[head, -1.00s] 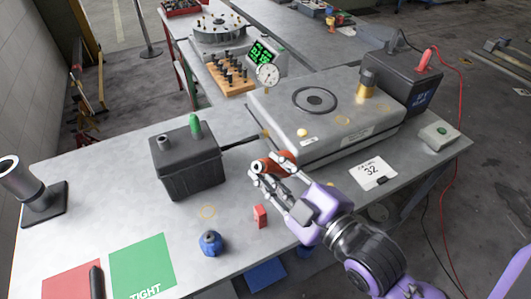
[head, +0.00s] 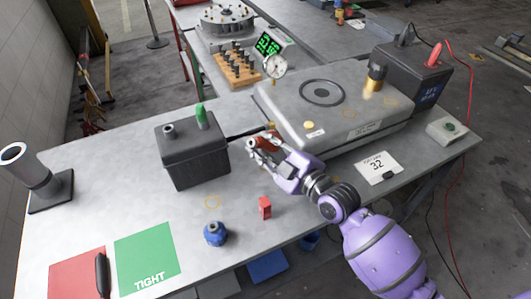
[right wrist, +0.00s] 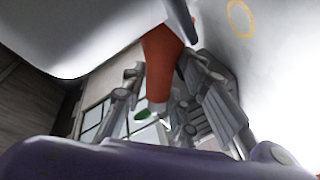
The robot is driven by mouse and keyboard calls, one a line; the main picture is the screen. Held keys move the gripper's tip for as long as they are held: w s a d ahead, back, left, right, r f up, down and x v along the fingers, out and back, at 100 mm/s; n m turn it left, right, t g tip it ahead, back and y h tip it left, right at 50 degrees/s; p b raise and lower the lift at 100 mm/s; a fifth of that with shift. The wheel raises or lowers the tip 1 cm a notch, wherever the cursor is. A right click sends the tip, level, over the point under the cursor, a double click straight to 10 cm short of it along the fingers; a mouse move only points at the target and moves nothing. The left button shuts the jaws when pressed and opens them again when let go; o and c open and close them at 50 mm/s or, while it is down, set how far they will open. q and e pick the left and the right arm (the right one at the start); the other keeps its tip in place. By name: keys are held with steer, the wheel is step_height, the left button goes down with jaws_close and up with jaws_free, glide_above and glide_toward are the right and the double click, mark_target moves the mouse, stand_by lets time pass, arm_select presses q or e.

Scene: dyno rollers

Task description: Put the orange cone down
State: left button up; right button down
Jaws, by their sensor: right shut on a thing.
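My right gripper (head: 262,146) is shut on the orange cone (head: 272,136), between the black battery box and the grey machine. Its fingers hide much of the cone in the head view. In the right wrist view the cone (right wrist: 161,62) shows as an orange-red tapered body with a pale band, between the grey fingers (right wrist: 165,100). I cannot tell clearly whether the cone touches the tabletop (head: 110,190). My left gripper is not in view.
The black box (head: 192,155) stands left of the gripper, the grey flat machine (head: 330,105) right. A red block (head: 265,207) and a blue knobbed object (head: 214,233) are nearer. Red and green mats (head: 146,258) lie front left.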

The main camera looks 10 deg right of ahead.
steer(key=shift+w+f, duration=0.25)
step_height(320, 180, down, 3)
steer(key=shift+r, duration=0.15)
steer(key=shift+f, duration=0.2)
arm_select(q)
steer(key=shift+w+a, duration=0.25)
arm_select(e)
steer(key=shift+r, duration=0.1)
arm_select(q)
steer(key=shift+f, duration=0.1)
arm_select(e)
steer(key=shift+f+b, duration=0.25)
steer(key=shift+b, duration=0.1)
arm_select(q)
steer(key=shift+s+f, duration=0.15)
arm_select(e)
steer(key=c, duration=1.4)
jaws_free()
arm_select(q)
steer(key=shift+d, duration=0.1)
